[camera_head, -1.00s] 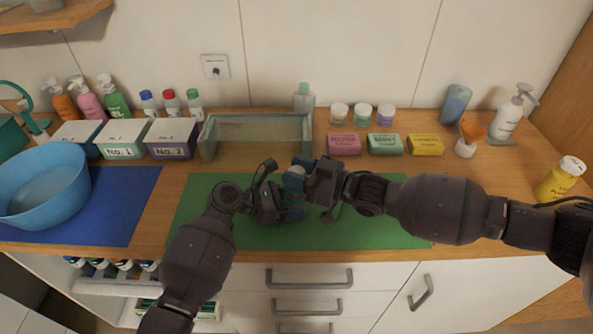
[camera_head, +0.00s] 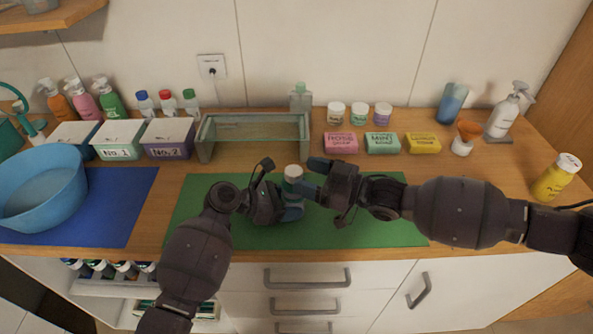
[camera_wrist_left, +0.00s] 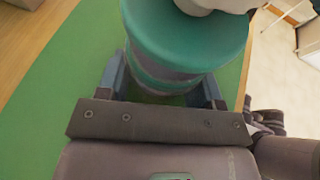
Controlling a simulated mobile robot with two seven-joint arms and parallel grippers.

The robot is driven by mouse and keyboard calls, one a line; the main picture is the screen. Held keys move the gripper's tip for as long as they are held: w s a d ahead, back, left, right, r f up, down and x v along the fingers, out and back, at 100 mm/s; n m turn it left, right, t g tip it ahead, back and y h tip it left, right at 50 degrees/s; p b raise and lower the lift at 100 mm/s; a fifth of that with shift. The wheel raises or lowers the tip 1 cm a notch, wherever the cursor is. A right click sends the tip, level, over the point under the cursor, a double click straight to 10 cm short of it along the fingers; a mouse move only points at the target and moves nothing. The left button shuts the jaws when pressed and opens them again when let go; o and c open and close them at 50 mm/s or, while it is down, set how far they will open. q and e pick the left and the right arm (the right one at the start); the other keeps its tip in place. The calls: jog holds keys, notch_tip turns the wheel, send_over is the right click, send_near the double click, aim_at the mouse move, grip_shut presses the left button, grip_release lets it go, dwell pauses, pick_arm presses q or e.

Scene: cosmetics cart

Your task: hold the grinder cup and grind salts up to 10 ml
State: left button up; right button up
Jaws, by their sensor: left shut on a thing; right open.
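The grinder (camera_head: 293,173) stands over the green mat (camera_head: 345,228), with its pale, whitish top showing in the head view. My left gripper (camera_head: 284,204) is shut on its lower part. In the left wrist view the grinder's teal and grey body (camera_wrist_left: 180,45) fills the space between the fingers of my left gripper (camera_wrist_left: 163,85). A pale piece sits on its top edge there. My right gripper (camera_head: 312,177) is open, just right of the grinder's top. I cannot tell whether its fingers touch it. No salt or fill level is visible.
A glass tray (camera_head: 254,152) stands behind the mat. Soap boxes (camera_head: 382,143) and small jars (camera_head: 360,114) are at the back right. A blue basin (camera_head: 42,188) is on the left, beside lidded boxes (camera_head: 168,139). The mat's right part is clear.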

jog(key=v, duration=0.8)
jog(key=shift+d, duration=0.1)
dwell(0.8)
pick_arm(q)
jog(key=o, duration=1.1)
jog(key=shift+a, duration=0.1)
